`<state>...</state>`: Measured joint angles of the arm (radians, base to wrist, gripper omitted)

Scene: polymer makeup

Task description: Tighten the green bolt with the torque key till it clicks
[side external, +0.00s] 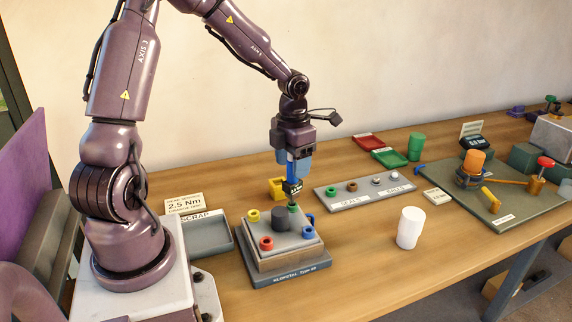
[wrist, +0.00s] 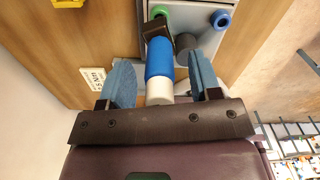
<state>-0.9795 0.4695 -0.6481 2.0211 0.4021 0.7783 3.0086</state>
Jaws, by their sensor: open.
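The green bolt (side external: 293,208) is at the back of the block with coloured bolts (side external: 262,262); its green ring shows in the wrist view (wrist: 162,11). The torque key (wrist: 159,58) has a blue handle, white end and dark head. It stands over the green bolt, its dark head (side external: 292,187) just above it; whether it is seated is hidden. My gripper (side external: 298,172) is above the block, pointing down. In the wrist view its blue fingers (wrist: 162,75) are open on either side of the handle, with gaps visible.
Yellow, red and blue bolts and a dark cylinder (side external: 281,218) share the block. A scrap tray (side external: 206,236) lies left, a seal tray (side external: 362,189) right. A white cup (side external: 409,228) stands in front.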

